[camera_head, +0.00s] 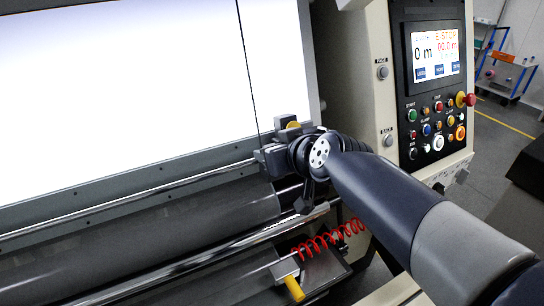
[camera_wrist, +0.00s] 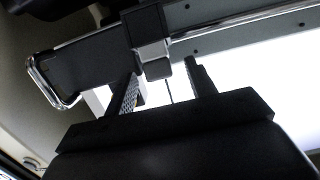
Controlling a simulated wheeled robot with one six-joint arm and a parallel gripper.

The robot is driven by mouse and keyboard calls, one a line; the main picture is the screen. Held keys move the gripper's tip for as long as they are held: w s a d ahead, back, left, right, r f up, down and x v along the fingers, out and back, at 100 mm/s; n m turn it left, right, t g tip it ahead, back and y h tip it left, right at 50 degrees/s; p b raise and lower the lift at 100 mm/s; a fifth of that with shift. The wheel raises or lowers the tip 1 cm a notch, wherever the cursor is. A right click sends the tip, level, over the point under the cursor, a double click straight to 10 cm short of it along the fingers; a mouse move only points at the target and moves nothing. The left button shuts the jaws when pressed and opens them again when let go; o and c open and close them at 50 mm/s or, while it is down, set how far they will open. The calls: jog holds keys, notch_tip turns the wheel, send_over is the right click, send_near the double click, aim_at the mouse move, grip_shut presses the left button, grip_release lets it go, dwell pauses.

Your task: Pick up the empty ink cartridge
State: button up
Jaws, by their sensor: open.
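My gripper (camera_wrist: 160,88) is open in the wrist view, with its two dark fingers apart. A small block with a grey face and a dark lower part (camera_wrist: 153,58) shows beyond and between the fingertips, under a dark carriage (camera_wrist: 144,22) on a rail. It may be the ink cartridge; I cannot tell for sure or read any label. No contact with the fingers is clear. In the head view my gripper (camera_head: 272,160) is at the lower right of the bright panel, largely hidden by my wrist. A dark block with a yellow part (camera_head: 292,125) shows just above it.
A bright backlit panel (camera_head: 120,90) fills the left. Chrome rails (camera_head: 130,184) and a dark roller (camera_head: 150,225) run below it. A red coiled hose (camera_head: 320,240) and a yellow handle (camera_head: 294,288) are below my wrist. A control panel (camera_head: 435,100) stands at the right.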

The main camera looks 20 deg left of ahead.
jog(key=shift+w+a+f, duration=0.25)
jog(key=shift+c, duration=0.5)
jog(key=c, duration=0.9)
